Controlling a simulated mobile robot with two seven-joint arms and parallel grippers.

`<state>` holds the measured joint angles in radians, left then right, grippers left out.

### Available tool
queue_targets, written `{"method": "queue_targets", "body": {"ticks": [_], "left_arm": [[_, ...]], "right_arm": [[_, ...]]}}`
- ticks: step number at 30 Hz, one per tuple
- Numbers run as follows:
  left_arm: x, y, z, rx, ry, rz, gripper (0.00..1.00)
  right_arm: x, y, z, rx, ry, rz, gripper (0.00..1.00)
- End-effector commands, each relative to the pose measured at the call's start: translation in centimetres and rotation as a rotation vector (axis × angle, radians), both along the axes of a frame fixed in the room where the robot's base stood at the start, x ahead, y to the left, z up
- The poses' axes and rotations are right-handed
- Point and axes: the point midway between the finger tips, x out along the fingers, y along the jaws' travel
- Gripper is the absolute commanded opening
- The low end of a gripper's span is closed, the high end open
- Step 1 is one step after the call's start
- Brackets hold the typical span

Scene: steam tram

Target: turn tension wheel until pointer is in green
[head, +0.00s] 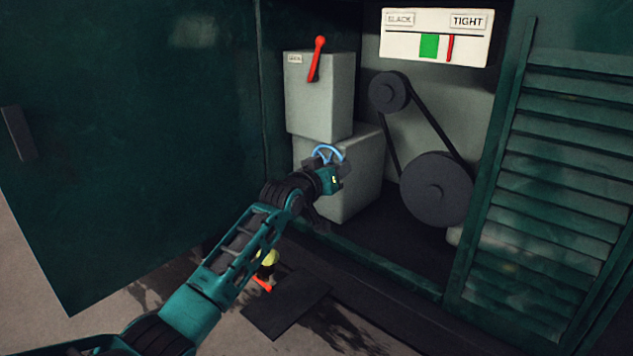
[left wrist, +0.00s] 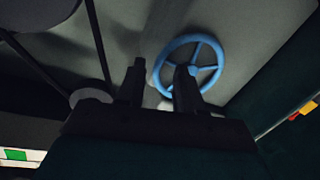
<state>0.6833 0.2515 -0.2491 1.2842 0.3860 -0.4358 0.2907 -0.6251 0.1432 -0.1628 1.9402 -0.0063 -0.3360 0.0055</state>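The blue tension wheel (head: 328,147) is on the lower grey box inside the cabinet, partly hidden by my left gripper (head: 326,162). The left wrist view shows the spoked wheel (left wrist: 205,69) just beyond my gripper (left wrist: 160,68). Its two fingers are apart, one outside the rim's left side and one overlapping the wheel; I cannot tell whether they touch it. The gauge (head: 408,50) runs from SLACK at left to TIGHT at right. Its red pointer (head: 449,48) stands right of the green band (head: 429,46), on the TIGHT side. My right gripper is not in view.
A red lever (head: 316,60) is on the upper grey box (head: 318,95). Right of the boxes, a belt joins a small pulley (head: 387,92) and a large pulley (head: 436,190). A green door (head: 130,130) is at left, a louvred panel (head: 560,150) at right.

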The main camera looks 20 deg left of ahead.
Motion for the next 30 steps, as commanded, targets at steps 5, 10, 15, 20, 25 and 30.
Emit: {"method": "queue_targets", "body": {"ticks": [5, 10, 15, 20, 25, 30], "left_arm": [[-2.5, 0.4, 0.1, 0.001, 0.000, 0.000, 0.36], [-5.2, 0.9, 0.4, 0.002, 0.002, 0.000, 0.36], [-7.9, 1.4, 0.6, 0.002, 0.003, 0.000, 0.36], [-10.0, 1.7, 0.8, 0.002, 0.004, -0.001, 0.36], [-11.2, 1.9, 1.0, 0.001, 0.004, -0.001, 0.36], [-11.4, 1.9, 1.0, 0.001, 0.005, -0.001, 0.36]], "right_arm": [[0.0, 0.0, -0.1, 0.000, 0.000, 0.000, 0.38], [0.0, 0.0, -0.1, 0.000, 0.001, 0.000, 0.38], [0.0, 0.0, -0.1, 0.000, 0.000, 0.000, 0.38], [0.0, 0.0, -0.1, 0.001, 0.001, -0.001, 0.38], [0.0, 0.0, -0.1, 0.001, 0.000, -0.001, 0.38], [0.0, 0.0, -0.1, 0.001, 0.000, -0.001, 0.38]]}}
